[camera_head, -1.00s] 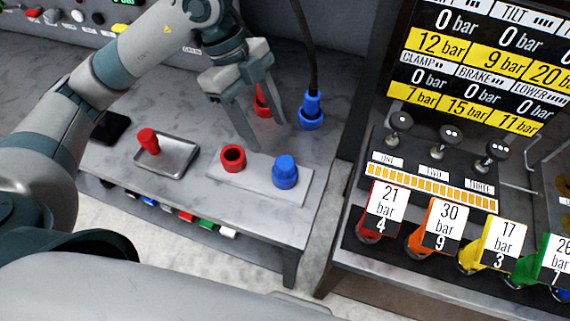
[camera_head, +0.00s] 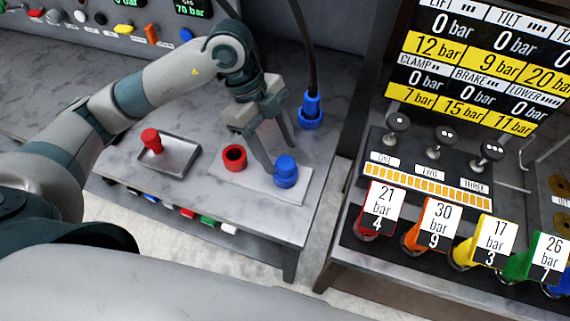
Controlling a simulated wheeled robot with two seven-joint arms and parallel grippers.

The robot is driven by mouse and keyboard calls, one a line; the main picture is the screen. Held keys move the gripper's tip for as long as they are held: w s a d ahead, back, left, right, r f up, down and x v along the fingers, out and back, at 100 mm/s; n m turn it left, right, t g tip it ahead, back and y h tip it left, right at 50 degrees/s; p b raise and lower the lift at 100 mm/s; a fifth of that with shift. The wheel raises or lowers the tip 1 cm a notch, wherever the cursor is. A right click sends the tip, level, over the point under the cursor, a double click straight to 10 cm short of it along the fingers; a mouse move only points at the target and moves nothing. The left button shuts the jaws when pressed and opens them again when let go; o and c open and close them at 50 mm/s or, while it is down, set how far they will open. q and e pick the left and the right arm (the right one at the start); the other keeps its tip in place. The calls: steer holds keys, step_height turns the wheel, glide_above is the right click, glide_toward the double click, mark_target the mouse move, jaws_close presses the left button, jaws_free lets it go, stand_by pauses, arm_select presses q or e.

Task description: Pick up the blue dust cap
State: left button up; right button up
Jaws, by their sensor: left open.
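The blue dust cap (camera_head: 286,165) sits upright on the pale plate (camera_head: 258,189) near the bench's front right, beside an open red ring-shaped socket (camera_head: 234,157). My left gripper (camera_head: 279,157) is open and points down at the cap. One finger ends at the cap's left side and the other ends just above and behind it in the picture. I cannot tell whether either finger touches it. Nothing is between the fingers. My right gripper is not in view.
A red cap (camera_head: 151,139) stands in a metal tray (camera_head: 178,158) to the left. A panel with levers (camera_head: 439,134) and coloured tagged fittings stands to the right across a gap.

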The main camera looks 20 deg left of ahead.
mark_target(285, 170)
arm_select(q)
steer(key=shift+p+x, duration=0.35)
steer(key=shift+x, duration=1.15)
steer(key=c, duration=1.1)
